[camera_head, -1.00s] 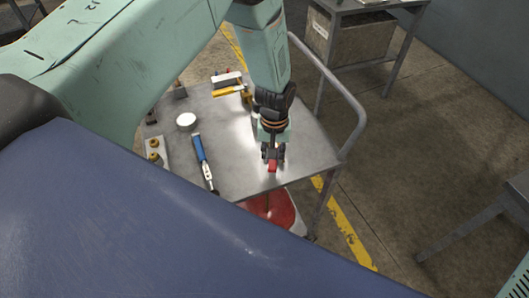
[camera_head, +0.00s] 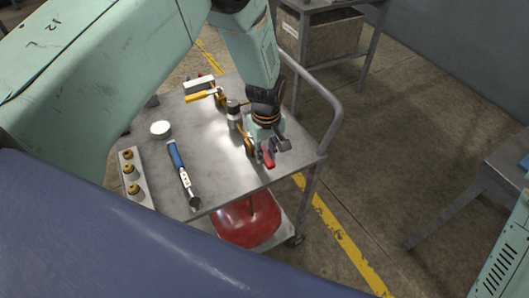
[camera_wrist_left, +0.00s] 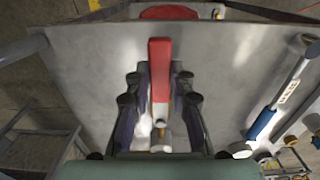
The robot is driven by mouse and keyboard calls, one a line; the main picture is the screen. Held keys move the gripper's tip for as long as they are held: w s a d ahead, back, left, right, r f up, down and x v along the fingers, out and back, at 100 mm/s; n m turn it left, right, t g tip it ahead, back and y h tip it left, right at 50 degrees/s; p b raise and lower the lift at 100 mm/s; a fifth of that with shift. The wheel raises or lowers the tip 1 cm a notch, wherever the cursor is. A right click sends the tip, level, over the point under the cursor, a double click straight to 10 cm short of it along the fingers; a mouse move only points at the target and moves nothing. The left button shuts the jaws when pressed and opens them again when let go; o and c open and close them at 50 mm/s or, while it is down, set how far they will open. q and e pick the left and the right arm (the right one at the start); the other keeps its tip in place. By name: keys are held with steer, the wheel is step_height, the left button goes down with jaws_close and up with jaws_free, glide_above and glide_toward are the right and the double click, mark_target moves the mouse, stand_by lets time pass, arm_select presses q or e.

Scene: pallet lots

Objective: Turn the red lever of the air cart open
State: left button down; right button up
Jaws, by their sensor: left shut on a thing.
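The red lever (camera_head: 267,156) is at the right front part of the metal cart top (camera_head: 215,150). In the left wrist view the lever (camera_wrist_left: 160,70) is a long red bar standing between the fingers. My left gripper (camera_head: 268,146) is at the lever from above, shut on it; its fingers (camera_wrist_left: 158,95) flank the red bar in the wrist view. A brass-coloured fitting (camera_wrist_left: 160,125) shows below the lever. The gripper hides most of the valve body. A red tank (camera_head: 246,220) sits on the cart's lower shelf. My right gripper is not in view.
On the cart top are a blue-handled torque wrench (camera_head: 183,172), a white round lid (camera_head: 160,129), a yellow-handled tool (camera_head: 203,94) and a rack with several brass fittings (camera_head: 131,175). The cart's bent handle (camera_head: 325,95) rises at right. Another table (camera_head: 500,175) stands farther right.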

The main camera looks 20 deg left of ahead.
mark_target(266, 156)
arm_select(q)
steer(key=c, duration=1.2)
jaws_free()
steer(key=shift+d, duration=0.1)
steer(key=shift+o, duration=0.2)
steer(key=shift+r, duration=0.2)
step_height(266, 156, up, 12)
steer(key=shift+f, duration=0.15)
